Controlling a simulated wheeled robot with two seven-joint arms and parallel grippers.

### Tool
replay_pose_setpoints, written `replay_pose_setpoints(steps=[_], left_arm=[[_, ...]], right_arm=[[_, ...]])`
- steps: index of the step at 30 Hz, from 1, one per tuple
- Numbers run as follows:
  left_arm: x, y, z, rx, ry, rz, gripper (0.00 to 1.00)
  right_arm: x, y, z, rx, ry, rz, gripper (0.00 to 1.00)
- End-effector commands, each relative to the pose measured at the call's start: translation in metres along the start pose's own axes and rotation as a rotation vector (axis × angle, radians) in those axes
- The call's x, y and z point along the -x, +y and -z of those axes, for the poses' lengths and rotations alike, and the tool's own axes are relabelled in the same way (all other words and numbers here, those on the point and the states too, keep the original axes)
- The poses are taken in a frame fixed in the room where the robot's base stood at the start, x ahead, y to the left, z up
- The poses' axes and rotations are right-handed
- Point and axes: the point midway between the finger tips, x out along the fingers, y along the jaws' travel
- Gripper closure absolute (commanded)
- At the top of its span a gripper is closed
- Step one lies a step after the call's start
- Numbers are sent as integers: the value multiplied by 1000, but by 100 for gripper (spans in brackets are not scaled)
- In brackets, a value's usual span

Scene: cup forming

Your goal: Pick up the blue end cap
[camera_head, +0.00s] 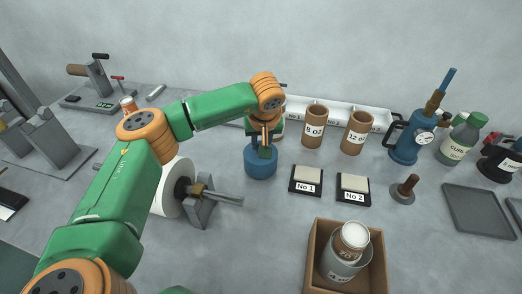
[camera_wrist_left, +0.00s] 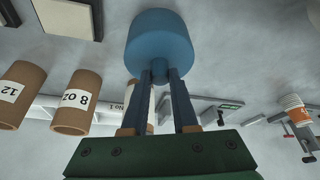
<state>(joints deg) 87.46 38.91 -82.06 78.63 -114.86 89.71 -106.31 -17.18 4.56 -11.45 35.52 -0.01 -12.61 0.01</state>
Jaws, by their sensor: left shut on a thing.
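The blue end cap (camera_head: 260,164) is a short cylinder with a small knob, near the middle of the head view. My left gripper (camera_head: 264,143) points down over it and is shut on its knob. In the left wrist view the end cap (camera_wrist_left: 160,38) sits at the tips of my left gripper's fingers (camera_wrist_left: 160,75), with the knob between them. I cannot tell whether its underside touches the table. My right gripper is not in view.
The No 1 block (camera_head: 307,180) and No 2 block (camera_head: 353,188) lie to the right. Cardboard tubes (camera_head: 314,128) stand behind them. A white roll (camera_head: 174,188) on a metal spindle is at the left. A wooden box (camera_head: 318,238) holding cups is in front.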

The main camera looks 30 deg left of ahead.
Motion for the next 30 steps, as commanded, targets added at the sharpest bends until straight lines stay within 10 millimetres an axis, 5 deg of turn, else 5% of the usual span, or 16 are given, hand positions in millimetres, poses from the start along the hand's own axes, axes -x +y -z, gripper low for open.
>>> replay_pose_setpoints(steps=[8,15,21,30], left_arm=[[80,12,-15,-4,7,-7,100],[138,27,-62,-4,8,-4,100],[156,32,-80,-1,3,-1,100],[158,33,-82,0,1,-1,100]], right_arm=[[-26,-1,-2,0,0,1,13],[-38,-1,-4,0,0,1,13],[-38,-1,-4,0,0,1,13],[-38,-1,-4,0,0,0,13]])
